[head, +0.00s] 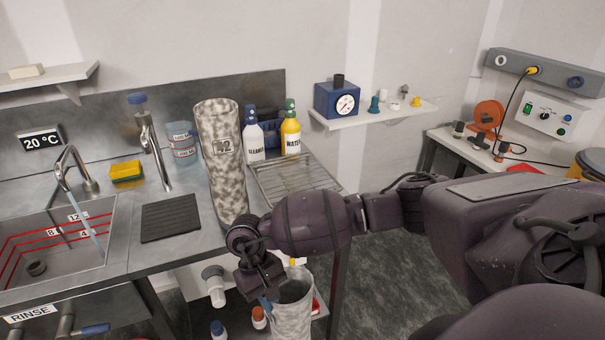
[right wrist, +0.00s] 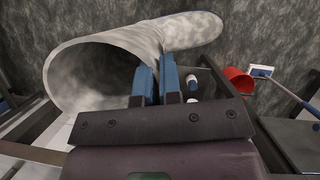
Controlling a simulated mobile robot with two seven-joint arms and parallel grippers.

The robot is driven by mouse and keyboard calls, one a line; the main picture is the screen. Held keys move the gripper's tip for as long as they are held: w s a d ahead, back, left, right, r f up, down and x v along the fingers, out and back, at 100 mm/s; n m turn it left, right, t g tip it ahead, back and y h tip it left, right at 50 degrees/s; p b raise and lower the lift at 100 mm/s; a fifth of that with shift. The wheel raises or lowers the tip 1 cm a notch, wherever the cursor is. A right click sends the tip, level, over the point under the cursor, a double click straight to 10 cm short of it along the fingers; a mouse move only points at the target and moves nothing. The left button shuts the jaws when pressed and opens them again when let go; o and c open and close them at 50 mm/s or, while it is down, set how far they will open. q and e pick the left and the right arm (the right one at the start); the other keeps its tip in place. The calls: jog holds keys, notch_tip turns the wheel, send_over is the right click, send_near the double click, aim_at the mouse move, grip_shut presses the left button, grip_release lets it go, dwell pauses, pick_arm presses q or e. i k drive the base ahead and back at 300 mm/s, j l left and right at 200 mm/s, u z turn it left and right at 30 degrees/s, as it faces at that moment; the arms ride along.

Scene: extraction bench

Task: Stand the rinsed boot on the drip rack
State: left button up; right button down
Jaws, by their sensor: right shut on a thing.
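A mottled grey boot (head: 292,312) hangs below the bench's front edge, its open top facing up. My right gripper (head: 266,298) is shut on the wall of its shaft. In the right wrist view the boot (right wrist: 115,62) shows its wide opening at left and its foot toward the upper right, with the blue fingers (right wrist: 158,82) pinching the rim. A second tall mottled boot (head: 221,165), marked 42, stands upright on the bench behind the gripper. The wire drip rack (head: 290,183) lies on the bench to its right, and its visible part is bare. My left gripper is not in view.
Cleaner (head: 254,140) and water (head: 290,135) bottles stand at the rack's back edge. A red bucket (right wrist: 238,80) shows on the floor.

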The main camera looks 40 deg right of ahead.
aim_at(294, 175)
jog(key=k+l, duration=0.1)
jog(key=l, duration=1.2)
jog(key=k, duration=0.05)
